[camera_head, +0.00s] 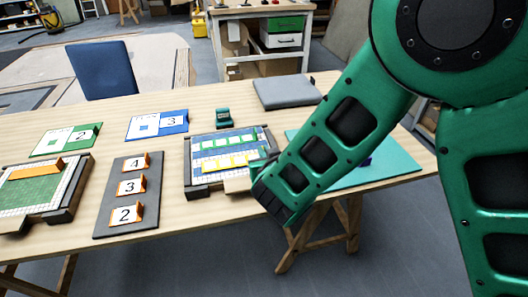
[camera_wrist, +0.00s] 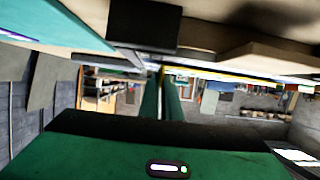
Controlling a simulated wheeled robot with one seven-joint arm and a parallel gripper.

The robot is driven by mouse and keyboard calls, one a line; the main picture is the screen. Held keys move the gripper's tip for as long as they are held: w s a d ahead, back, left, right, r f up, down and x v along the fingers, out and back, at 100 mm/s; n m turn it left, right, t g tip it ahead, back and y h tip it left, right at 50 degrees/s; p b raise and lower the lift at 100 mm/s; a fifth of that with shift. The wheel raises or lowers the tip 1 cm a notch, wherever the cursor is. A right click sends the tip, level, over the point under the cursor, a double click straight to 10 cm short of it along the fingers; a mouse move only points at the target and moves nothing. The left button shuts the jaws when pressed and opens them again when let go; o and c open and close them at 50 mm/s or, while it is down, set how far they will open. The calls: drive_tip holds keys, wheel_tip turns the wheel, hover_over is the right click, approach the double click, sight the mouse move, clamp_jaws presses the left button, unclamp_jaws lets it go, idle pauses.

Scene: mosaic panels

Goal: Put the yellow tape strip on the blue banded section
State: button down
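A framed mosaic panel (camera_head: 189,168) lies at the middle of the table. Across its upper half runs a blue banded section (camera_head: 222,142) with pale squares. A yellow strip (camera_head: 215,162) lies across the panel's face below the blue band. My gripper (camera_head: 262,158) is at the panel's right edge, largely hidden by my arm and wrist. In the wrist view two narrow green bars, seemingly my fingers (camera_wrist: 162,100), lie close together. A thin yellow line (camera_wrist: 235,75) shows beyond them. I cannot tell whether anything is held.
A grey board (camera_head: 112,205) with cards 4, 3 and 2 lies left of the panel. Another framed panel (camera_head: 80,190) is at far left. A small green object (camera_head: 223,117), a grey slab (camera_head: 286,92) and a teal mat (camera_head: 385,165) are also there.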

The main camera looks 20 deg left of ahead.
drive_tip(key=shift+f, duration=0.15)
drive_tip(key=c, duration=2)
unclamp_jaws()
drive_tip(key=shift+r, duration=0.25)
drive_tip(key=v, duration=1.2)
drive_tip(key=shift+w, duration=0.1)
